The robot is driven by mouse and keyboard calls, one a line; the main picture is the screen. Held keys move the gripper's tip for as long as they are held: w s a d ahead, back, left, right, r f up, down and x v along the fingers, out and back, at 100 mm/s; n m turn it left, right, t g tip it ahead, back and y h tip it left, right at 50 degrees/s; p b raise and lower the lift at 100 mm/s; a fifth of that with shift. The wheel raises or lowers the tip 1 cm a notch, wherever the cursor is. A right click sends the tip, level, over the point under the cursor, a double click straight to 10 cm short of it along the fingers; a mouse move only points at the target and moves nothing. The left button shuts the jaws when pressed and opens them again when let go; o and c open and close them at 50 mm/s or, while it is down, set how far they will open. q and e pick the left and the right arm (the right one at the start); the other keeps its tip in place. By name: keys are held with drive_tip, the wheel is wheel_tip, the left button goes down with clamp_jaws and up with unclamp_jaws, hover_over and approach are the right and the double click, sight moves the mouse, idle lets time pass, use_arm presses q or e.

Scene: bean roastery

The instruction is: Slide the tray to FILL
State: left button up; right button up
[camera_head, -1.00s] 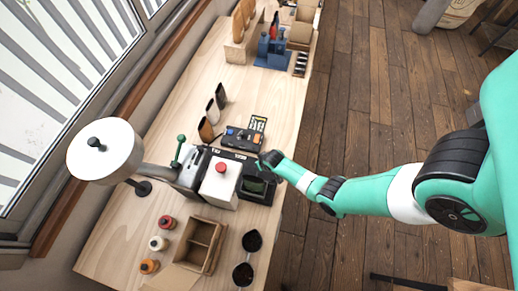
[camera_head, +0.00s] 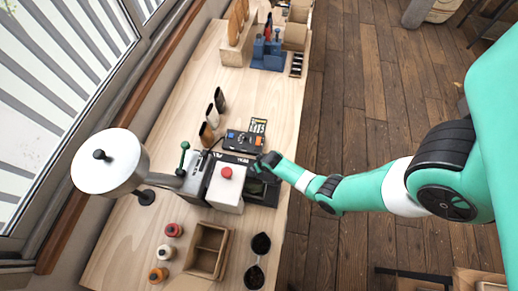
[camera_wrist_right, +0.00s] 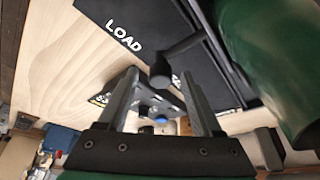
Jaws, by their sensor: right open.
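My right gripper (camera_head: 260,163) reaches in from the right, beside the black base of a machine with a white box (camera_head: 226,188) and red button. In the right wrist view the gripper (camera_wrist_right: 160,88) is open, its two fingers apart. A black rounded knob (camera_wrist_right: 160,74) on a short bar shows between and just beyond the fingertips; I cannot tell whether they touch it. A black panel marked LOAD (camera_wrist_right: 130,30) lies beyond. A dark tray-like part (camera_head: 262,190) sits at the machine's right side, partly hidden by the white box. No FILL mark is readable. My left gripper is out of view.
A black panel with coloured buttons (camera_head: 243,139) stands behind the gripper. Bare tabletop (camera_head: 185,105) lies farther back.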

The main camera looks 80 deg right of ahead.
drive_tip(key=p+v, duration=0.4)
drive_tip(key=v, duration=0.3)
drive_tip(key=shift+r, duration=0.25)
drive_tip(key=shift+s+a, duration=0.1)
drive_tip(key=shift+s, duration=0.05)
